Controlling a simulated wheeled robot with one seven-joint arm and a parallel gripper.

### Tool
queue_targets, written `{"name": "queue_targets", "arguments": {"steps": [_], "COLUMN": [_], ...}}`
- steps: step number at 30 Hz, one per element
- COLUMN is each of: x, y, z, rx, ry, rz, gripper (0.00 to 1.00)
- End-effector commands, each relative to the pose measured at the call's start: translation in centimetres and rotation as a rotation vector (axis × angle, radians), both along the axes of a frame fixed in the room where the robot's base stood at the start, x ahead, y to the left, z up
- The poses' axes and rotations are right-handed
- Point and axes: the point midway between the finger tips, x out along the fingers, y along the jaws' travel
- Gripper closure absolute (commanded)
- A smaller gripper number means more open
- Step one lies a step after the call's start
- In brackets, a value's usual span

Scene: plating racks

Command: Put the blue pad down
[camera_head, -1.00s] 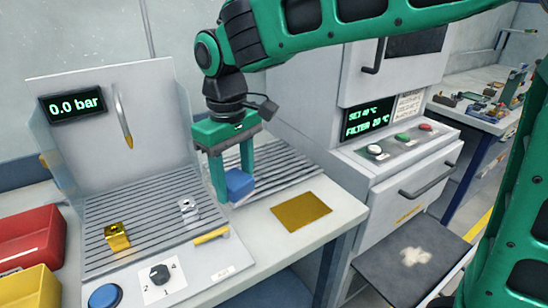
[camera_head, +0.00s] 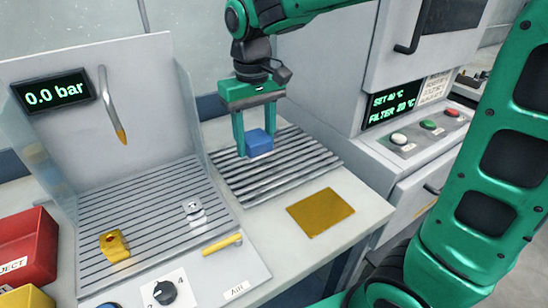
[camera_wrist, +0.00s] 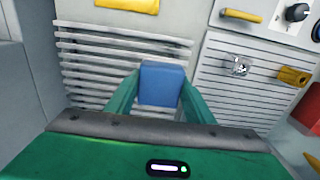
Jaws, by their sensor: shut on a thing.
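The blue pad (camera_head: 259,142) is a small blue block between the fingers of my gripper (camera_head: 257,150). My gripper is shut on it, with one green finger on each side. It also shows in the wrist view, where the pad (camera_wrist: 161,84) sits between the two fingertips. In the head view the pad is over the back part of the ribbed grey rack (camera_head: 285,175) on the right. I cannot tell whether the pad touches the ribs.
A flat yellow-brown plate (camera_head: 320,212) lies in front of the rack. A grey cabinet (camera_head: 330,60) stands behind right. A red bin (camera_head: 25,250) is far left.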

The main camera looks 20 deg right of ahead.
Motion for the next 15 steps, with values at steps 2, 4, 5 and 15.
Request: {"name": "queue_targets", "arguments": {"steps": [2, 4, 5, 15], "x": [0.7, 1.4, 1.7, 4.0], "y": [-2.0, -3.6, -4.1, -9.2], "z": [-1.1, -1.9, -2.3, -5.4], "rx": [-0.001, -0.002, -0.001, 0.0], "ry": [0.004, 0.004, 0.004, 0.002], "rz": [-0.014, -0.019, -0.018, -0.02], "gripper": [0.7, 0.7, 0.7, 0.7]}}
